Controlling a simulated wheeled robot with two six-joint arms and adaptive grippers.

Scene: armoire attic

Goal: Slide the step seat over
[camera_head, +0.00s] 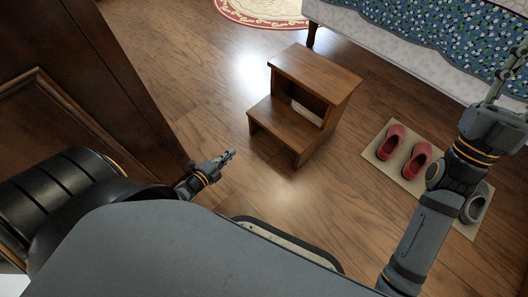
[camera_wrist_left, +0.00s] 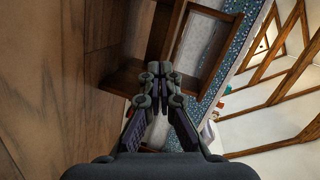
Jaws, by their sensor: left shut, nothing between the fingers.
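The wooden step seat (camera_head: 312,72) stands upright on the floor in the middle of the head view, with a lower step (camera_head: 284,122) toward me and an open gap under the top. My left gripper (camera_head: 228,156) is shut and empty, to the left of the lower step and apart from it in the head view. In the left wrist view its closed fingertips (camera_wrist_left: 154,72) overlap the step seat's brown boards (camera_wrist_left: 152,35); I cannot tell of any contact there. My right gripper (camera_head: 506,72) is at the right edge, partly cut off, its finger opening unclear.
A dark wooden armoire (camera_head: 85,75) stands at the left. A mat (camera_head: 383,145) with red shoes (camera_head: 415,160) and grey shoes (camera_head: 476,205) lies at the right. A bed with a floral cover (camera_head: 425,35) is at the upper right, a round rug (camera_head: 262,12) at the top.

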